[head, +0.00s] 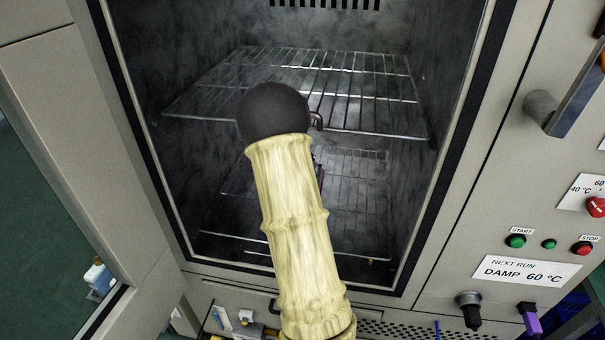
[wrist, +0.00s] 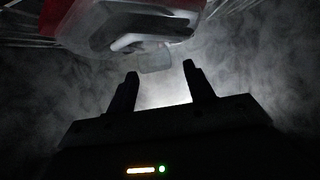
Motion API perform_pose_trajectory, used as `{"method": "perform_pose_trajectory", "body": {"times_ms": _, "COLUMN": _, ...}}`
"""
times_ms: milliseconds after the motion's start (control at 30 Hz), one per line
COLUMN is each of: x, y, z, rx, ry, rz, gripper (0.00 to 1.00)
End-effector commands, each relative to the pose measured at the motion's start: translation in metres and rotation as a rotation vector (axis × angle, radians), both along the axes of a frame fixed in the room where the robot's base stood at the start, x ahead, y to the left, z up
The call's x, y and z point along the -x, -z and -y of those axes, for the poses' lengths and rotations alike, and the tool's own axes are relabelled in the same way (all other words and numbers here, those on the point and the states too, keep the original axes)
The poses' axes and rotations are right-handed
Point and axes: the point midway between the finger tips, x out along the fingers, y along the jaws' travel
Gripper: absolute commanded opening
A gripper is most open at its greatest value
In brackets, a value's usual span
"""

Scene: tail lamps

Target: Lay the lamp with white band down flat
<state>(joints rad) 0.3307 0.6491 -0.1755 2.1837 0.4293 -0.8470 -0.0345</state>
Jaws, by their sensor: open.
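In the wrist view a lamp (wrist: 135,22) hangs into the top of the picture, with a red part at its left, a pale grey-white housing and a dark recess. Whether it is the lamp with the white band, I cannot tell. My gripper (wrist: 160,72) is open, its two dark fingers apart with nothing seen gripped between them. A pale translucent tab of the lamp shows just beyond the fingertips; contact cannot be made out. In the head view my arm hides the gripper and most of what lies behind it; no lamp shows clearly there.
The chamber (head: 395,35) is open, with an upper wire rack (head: 375,88) and lower racks (head: 350,200). Its open door (head: 75,150) stands at left. A control panel with a "DAMP 60 °C" card (head: 525,271) and a handle (head: 575,95) are at right.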

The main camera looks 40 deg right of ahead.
Motion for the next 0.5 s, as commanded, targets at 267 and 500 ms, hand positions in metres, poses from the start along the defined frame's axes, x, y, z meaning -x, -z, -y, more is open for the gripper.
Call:
{"method": "perform_pose_trajectory", "body": {"times_ms": 267, "x": 0.033, "y": -0.021, "z": -0.04, "rx": 0.0, "ry": -0.003, "rz": 0.002, "gripper": 0.52}}
{"method": "perform_pose_trajectory", "body": {"times_ms": 500, "x": 0.056, "y": -0.035, "z": -0.066, "rx": 0.0, "ry": -0.002, "rz": 0.001, "gripper": 0.52}}
